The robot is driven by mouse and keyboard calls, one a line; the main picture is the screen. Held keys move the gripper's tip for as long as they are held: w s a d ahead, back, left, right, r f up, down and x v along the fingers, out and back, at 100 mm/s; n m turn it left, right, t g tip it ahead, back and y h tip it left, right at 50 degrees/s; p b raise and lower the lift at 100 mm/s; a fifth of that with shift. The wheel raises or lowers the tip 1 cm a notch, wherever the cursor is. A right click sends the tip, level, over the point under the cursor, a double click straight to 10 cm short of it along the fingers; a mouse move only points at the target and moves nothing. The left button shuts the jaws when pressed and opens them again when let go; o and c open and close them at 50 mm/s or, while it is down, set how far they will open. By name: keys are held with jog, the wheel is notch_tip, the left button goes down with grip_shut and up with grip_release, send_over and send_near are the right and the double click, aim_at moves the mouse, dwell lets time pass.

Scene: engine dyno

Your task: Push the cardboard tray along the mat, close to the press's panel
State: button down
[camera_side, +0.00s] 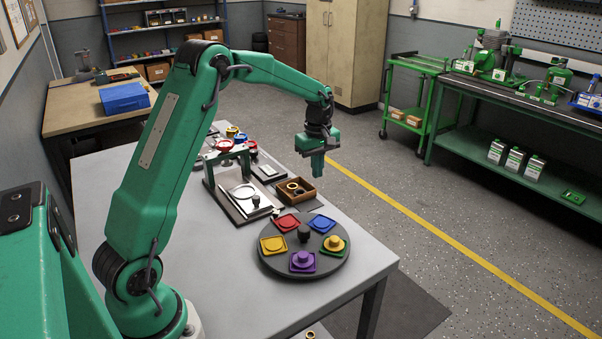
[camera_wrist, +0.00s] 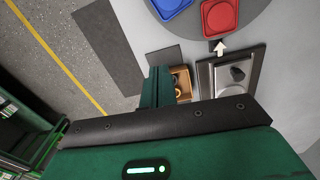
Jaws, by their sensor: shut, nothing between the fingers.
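The brown cardboard tray (camera_side: 311,196) sits on the bench with brass-coloured rings in it. It also shows in the wrist view (camera_wrist: 187,97), partly hidden by my gripper. A dark mat (camera_wrist: 163,56) lies beside it. The press's panel (camera_wrist: 203,78), a dark-framed plate with a round knob, is to the tray's right in the wrist view, with a gap between. In the side view the press (camera_side: 210,182) stands left of the tray. My gripper (camera_side: 317,172) is shut and empty, pointing down above the tray's far side; its fingers (camera_wrist: 157,82) show left of the tray in the wrist view.
A round dark turntable (camera_side: 280,262) with several coloured pieces stands towards the front of the bench. The bench's right edge is close to the tray.

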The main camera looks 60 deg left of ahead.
aim_at(298, 190)
jog(key=shift+w+a+f+n, duration=0.2)
jog(key=shift+a+f, duration=0.1)
jog(key=shift+f, duration=0.2)
jog(key=shift+w+a+f+n, duration=0.2)
jog(key=shift+a+f, duration=0.1)
jog(key=shift+f, duration=0.2)
notch_tip(298, 190, down, 10)
jog(key=shift+f, duration=0.15)
jog(key=shift+a, duration=1.2)
jog(key=shift+a+r, duration=0.2)
jog(key=shift+a, duration=0.6)
jog(key=a, duration=0.5)
jog(key=shift+a, duration=0.2)
